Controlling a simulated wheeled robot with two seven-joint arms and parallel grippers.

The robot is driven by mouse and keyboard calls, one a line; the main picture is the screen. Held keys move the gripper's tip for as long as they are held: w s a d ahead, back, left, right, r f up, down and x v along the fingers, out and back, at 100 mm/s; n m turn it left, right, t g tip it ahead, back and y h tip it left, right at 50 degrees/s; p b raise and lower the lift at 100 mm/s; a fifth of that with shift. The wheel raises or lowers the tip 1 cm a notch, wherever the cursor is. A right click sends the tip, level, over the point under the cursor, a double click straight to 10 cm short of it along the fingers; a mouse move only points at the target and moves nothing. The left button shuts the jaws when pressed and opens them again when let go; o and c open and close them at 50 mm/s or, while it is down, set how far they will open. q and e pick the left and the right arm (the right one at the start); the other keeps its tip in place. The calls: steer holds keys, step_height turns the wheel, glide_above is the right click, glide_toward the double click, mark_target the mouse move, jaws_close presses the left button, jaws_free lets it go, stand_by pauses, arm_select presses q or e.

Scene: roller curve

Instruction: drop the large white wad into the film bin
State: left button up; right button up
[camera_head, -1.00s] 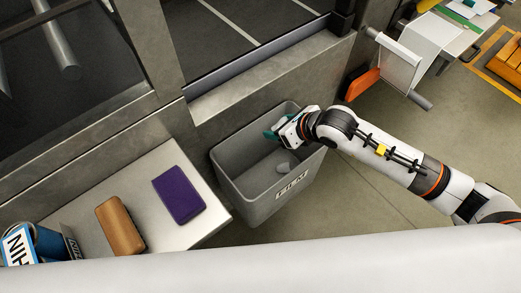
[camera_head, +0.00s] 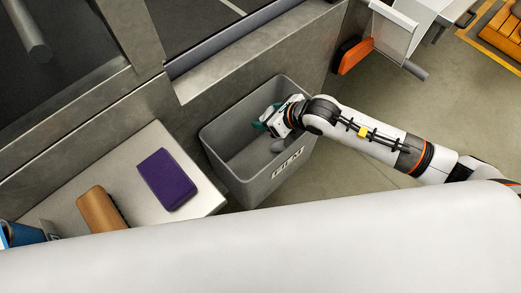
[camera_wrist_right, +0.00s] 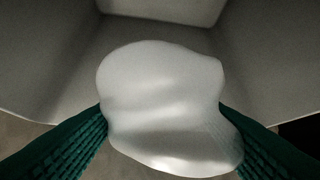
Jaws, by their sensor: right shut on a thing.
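The large white wad (camera_wrist_right: 165,100) fills the middle of the right wrist view, between the green ribbed fingers of my right gripper (camera_wrist_right: 170,150). The gripper is shut on it. In the head view my right gripper (camera_head: 267,122) is over the opening of the grey film bin (camera_head: 232,179), near its back right part. My left gripper is out of view.
Left of the bin is a light table (camera_head: 140,212) with a purple block (camera_head: 166,179), a brown case (camera_head: 100,209) and a blue container (camera_head: 22,234). A metal wall stands behind the bin. Open floor (camera_head: 350,178) lies to the right.

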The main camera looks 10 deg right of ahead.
steer(key=o, duration=1)
steer(key=shift+o, duration=0.2)
steer(key=v, duration=1.2)
